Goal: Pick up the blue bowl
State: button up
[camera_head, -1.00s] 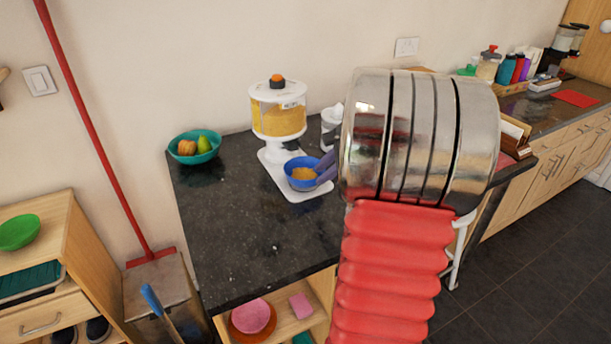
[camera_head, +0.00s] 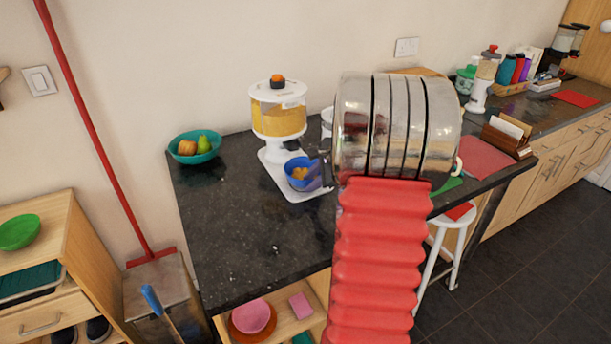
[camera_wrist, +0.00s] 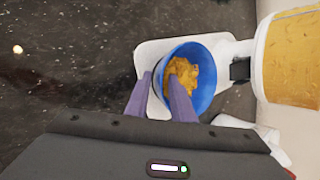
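The blue bowl (camera_head: 293,182) with yellow-orange contents stands on the white base of a dispenser (camera_head: 279,115) on the dark counter. In the wrist view the bowl (camera_wrist: 205,92) is in the middle, its contents facing me. My gripper (camera_wrist: 160,80) has two purple fingers straddling the bowl's near rim. One finger is inside the bowl over the contents and the other is outside the wall. A gap shows between the fingers, wider than the rim, so the gripper looks open. In the head view the gripper (camera_head: 318,172) is at the bowl's right side, partly hidden by my arm.
A teal bowl with fruit (camera_head: 194,147) stands at the counter's back left. The dispenser's yellow container (camera_wrist: 290,58) is close to the right of the bowl in the wrist view. The counter's front left (camera_head: 240,240) is clear. A stool (camera_head: 452,235) stands at the right.

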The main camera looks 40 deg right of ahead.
jog(key=shift+w+f, duration=0.35)
jog(key=shift+f, duration=0.15)
jog(key=shift+c, duration=0.6)
grip_shut()
